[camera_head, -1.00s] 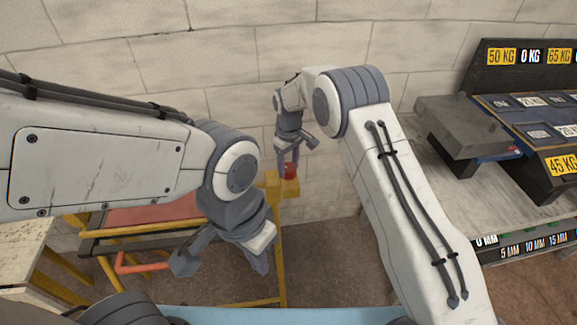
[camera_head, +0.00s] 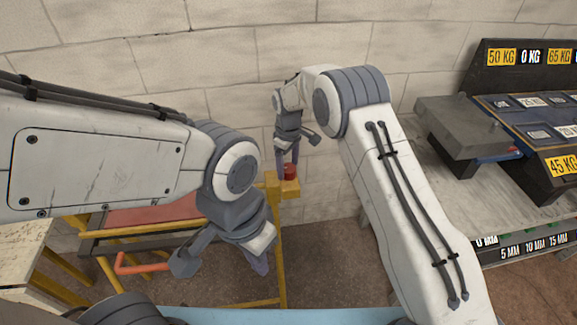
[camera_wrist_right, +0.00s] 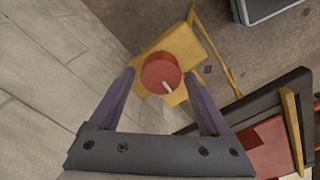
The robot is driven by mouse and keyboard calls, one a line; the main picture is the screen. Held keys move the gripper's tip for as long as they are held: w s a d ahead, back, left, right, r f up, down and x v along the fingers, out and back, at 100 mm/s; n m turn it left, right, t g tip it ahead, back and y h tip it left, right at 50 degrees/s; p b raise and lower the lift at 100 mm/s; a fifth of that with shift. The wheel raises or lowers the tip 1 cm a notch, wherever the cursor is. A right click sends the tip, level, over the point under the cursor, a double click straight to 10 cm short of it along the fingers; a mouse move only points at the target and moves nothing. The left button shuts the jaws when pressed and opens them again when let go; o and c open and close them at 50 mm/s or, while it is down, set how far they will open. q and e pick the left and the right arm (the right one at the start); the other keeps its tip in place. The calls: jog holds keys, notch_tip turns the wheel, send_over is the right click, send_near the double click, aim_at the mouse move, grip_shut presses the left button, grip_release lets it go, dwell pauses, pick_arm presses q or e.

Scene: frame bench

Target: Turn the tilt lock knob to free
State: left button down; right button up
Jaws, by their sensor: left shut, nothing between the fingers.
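The tilt lock knob is a red round knob (camera_head: 290,171) with a white pointer line. It sits on a yellow block (camera_head: 289,188) at the top of a yellow post. In the right wrist view the knob (camera_wrist_right: 161,74) lies ahead of and between the fingertips, and its white line points down and slightly right. My right gripper (camera_wrist_right: 160,78) is open, with a gap visible on both sides of the knob; in the head view it (camera_head: 287,166) points down at the knob. My left gripper (camera_head: 259,264) is shut and empty, low in front of the yellow frame, apart from the knob.
A yellow frame with a red pad (camera_head: 150,214) and an orange-red handle (camera_head: 138,266) stands at left. A stone wall (camera_head: 230,60) rises close behind the knob. A bench with a grey block (camera_head: 462,122) and weight labels stands at right.

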aim_at(288, 168)
jog(key=shift+f, duration=0.1)
notch_tip(288, 168, up, 11)
jog(key=b, duration=0.1)
jog(key=shift+f+b, duration=0.2)
jog(key=shift+b, duration=0.2)
jog(key=shift+s, duration=0.1)
dwell(0.3)
jog(key=s+d+m+t, duration=0.1)
jog(key=s+d+m, duration=0.4)
jog(key=s+d, duration=0.55)
jog(key=s+d+m+t, duration=0.2)
jog(key=s+d+m, duration=0.5)
jog(key=s, duration=0.6)
jog(key=s+a+r+n+g, duration=0.1)
jog(key=s+a+n, duration=0.1)
jog(key=s+a, duration=0.2)
jog(key=s+a+r+n+g, duration=0.1)
jog(key=s+a+r+n, duration=0.1)
jog(key=s+a+n, duration=0.1)
jog(key=s+a+r+n+g+y, duration=0.1)
jog(key=s+a+n, duration=0.2)
jog(key=s+a, duration=0.2)
jog(key=shift+s+a+r, duration=0.3)
jog(key=shift+s+r, duration=0.1)
jog(key=shift+s, duration=0.85)
